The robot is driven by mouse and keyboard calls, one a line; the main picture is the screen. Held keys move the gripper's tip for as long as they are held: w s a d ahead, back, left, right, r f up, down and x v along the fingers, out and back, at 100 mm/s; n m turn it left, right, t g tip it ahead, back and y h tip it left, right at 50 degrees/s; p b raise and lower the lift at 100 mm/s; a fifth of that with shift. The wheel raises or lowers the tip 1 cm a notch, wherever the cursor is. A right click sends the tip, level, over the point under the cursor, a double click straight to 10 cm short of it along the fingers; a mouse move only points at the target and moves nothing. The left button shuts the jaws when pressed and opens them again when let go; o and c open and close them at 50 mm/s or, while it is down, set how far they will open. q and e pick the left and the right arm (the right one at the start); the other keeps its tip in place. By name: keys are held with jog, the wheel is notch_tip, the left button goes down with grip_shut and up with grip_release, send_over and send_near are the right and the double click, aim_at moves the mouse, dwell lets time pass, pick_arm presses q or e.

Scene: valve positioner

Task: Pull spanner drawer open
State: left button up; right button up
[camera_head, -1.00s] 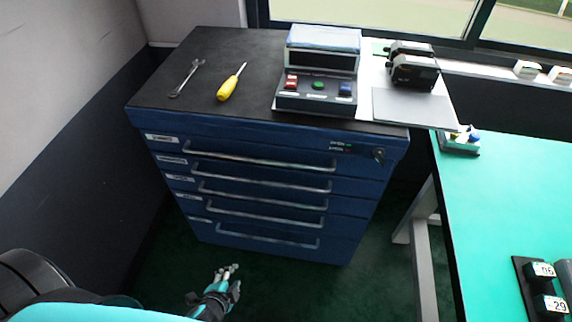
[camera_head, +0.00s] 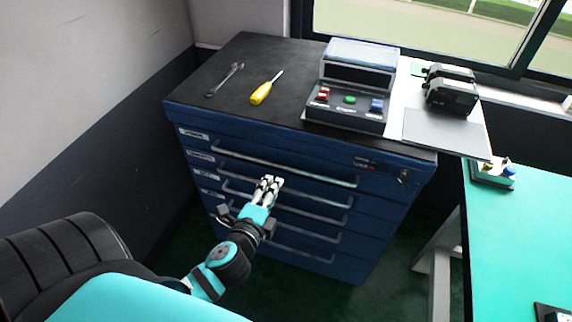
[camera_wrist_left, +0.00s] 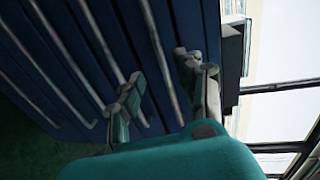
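A blue drawer cabinet (camera_head: 300,150) has a stack of shut drawers, each with a long metal bar handle. Small labels sit at the drawers' left ends, too small to read, so I cannot tell which is the spanner drawer. My left gripper (camera_head: 268,183) is in front of the upper drawers, near the top handle (camera_head: 285,167) and the second handle (camera_head: 320,197). In the left wrist view the fingers of my left gripper (camera_wrist_left: 158,82) are apart and empty. A handle (camera_wrist_left: 157,50) runs between them in the picture; contact cannot be told. My right gripper is out of view.
On the cabinet top lie a spanner (camera_head: 225,80) and a yellow screwdriver (camera_head: 266,88), beside a control box (camera_head: 348,95) with coloured buttons. A green-topped table (camera_head: 515,240) stands to the right. A wall (camera_head: 90,130) is close on the left.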

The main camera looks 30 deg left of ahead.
aim_at(285, 168)
pick_arm(q)
jog(key=p+x, duration=0.1)
jog(key=x, duration=0.9)
jog(key=shift+w+f, duration=0.1)
jog(key=shift+w, duration=0.05)
grip_shut()
